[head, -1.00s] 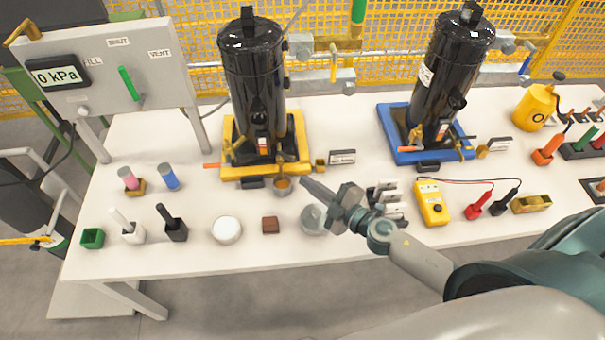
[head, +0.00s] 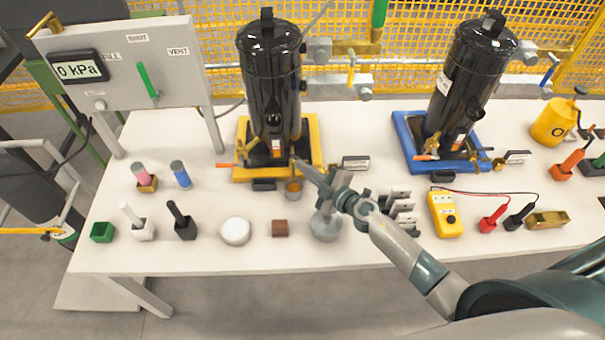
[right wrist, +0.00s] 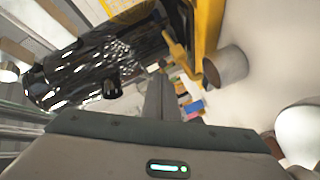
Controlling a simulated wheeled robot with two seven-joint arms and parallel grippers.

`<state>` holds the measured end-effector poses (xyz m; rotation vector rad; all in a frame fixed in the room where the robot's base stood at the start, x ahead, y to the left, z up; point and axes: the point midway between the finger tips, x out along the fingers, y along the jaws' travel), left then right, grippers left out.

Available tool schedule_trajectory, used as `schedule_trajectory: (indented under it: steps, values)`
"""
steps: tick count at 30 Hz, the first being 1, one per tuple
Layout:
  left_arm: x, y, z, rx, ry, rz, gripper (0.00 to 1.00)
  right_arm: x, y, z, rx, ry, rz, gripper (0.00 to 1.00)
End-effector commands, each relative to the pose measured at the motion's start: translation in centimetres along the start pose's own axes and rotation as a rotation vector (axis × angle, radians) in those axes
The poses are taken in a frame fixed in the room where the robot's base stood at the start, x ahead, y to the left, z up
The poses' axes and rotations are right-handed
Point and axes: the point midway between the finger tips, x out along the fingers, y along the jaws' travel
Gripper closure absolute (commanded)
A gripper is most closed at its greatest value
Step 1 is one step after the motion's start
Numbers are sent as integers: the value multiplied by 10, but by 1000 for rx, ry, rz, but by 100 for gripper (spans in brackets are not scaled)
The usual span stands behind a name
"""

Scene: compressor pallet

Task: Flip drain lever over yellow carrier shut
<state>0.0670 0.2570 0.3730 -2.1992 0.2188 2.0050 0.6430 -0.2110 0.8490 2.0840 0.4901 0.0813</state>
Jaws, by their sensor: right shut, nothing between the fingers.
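The yellow carrier (head: 318,130) sits on the white table and holds a tall black cylinder (head: 272,80). A brass drain lever (head: 295,160) is at the carrier's front right; in the right wrist view it shows as a yellow-brass piece (right wrist: 177,50) beside the cylinder. A small cup (head: 293,190) stands just below it, also in the right wrist view (right wrist: 228,67). My right gripper (head: 300,168) is shut and empty, its tips by the drain lever and above the cup. Whether they touch the lever I cannot tell. My left gripper is out of view.
A blue carrier (head: 403,130) with a similar cylinder stands to the right. A label block (head: 355,163) is right of the yellow carrier. A grey round dish (head: 325,228) and a clip rack (head: 402,205) lie under or near my right arm. A gauge panel (head: 120,70) reads 0 kPa.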

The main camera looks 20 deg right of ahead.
Motion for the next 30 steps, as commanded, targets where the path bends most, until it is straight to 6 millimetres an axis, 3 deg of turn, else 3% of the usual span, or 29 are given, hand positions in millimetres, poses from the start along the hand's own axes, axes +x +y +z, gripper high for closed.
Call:
schedule_trajectory:
  steps: [30]
  values:
    - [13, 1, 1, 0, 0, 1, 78, 1, 3, 9, -9, 56, -35, 100]
